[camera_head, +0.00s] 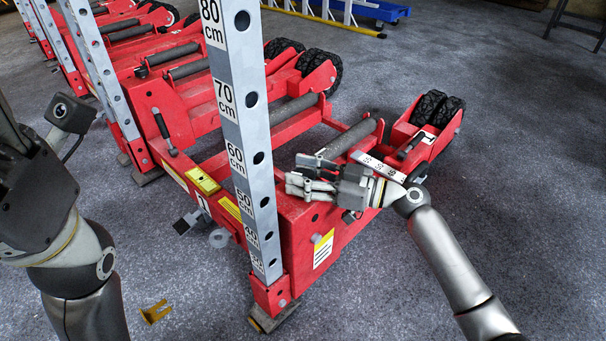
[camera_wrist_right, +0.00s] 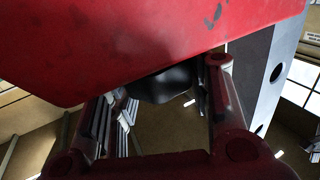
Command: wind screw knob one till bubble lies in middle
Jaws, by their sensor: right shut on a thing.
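The red trolley jack (camera_head: 335,245) stands in the middle of the head view, with a tall grey post marked in cm at its near corner. A yellow level (camera_head: 203,180) lies on its frame left of the post; its bubble is too small to read. My right gripper (camera_head: 305,178) is just right of the post, over the jack's red body. In the right wrist view a black knob (camera_wrist_right: 165,85) sits between its fingers, partly hidden under a red panel, and the gripper is shut on it. My left gripper (camera_head: 30,190) is at the left edge, its fingertips not clear.
More red jacks with grey posts (camera_head: 95,60) stand in a row behind to the left. Twin black wheels (camera_head: 437,108) are at the jack's right end. A small yellow bracket (camera_head: 155,312) lies on the floor in front.

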